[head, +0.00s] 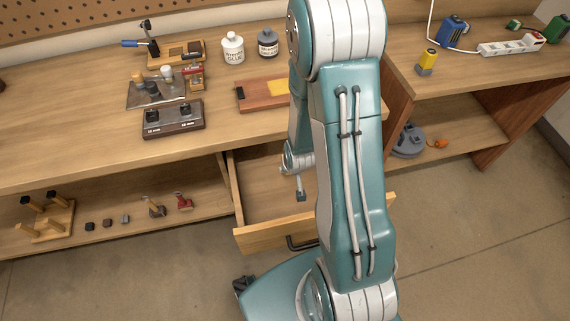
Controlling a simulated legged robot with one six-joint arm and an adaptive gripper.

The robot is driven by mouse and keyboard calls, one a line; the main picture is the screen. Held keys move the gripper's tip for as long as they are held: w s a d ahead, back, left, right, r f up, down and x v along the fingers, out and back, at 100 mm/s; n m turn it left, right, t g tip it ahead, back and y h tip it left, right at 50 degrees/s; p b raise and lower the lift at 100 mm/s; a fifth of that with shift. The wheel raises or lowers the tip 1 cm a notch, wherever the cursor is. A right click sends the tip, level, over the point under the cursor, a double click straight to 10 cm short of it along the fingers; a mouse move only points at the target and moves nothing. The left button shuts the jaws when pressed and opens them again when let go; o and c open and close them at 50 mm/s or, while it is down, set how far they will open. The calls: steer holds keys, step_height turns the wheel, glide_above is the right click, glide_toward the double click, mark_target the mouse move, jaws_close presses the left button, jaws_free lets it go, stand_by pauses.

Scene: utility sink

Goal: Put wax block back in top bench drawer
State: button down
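The top bench drawer (272,236) is pulled open below the benchtop, with its pale wooden interior partly hidden by my arm. My gripper (301,195) shows only in part, over the open drawer; one thin grey finger with a dark tip hangs down. The rest of it is hidden behind my arm, so its opening and anything held cannot be made out. I cannot surely identify the wax block. A flat yellow piece (279,88) lies on a reddish wooden board (262,101) on the benchtop, partly hidden by my arm.
Two bottles (232,48), a dark block holder (173,119) and a metal plate with small tools (152,92) stand on the bench. The lower shelf (120,222) holds a peg stand (45,217) and small pieces. A power strip (511,45) lies at right.

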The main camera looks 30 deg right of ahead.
steer(key=f, duration=0.8)
steer(key=shift+d+f, duration=0.3)
steer(key=w, duration=0.4)
steer(key=shift+d+f, duration=0.1)
steer(key=shift+d, duration=0.2)
steer(key=w, duration=0.2)
steer(key=w+d+f, duration=0.1)
steer(key=shift+w, duration=0.4)
steer(key=shift+f, duration=0.1)
steer(key=shift+c, duration=0.7)
jaws_free()
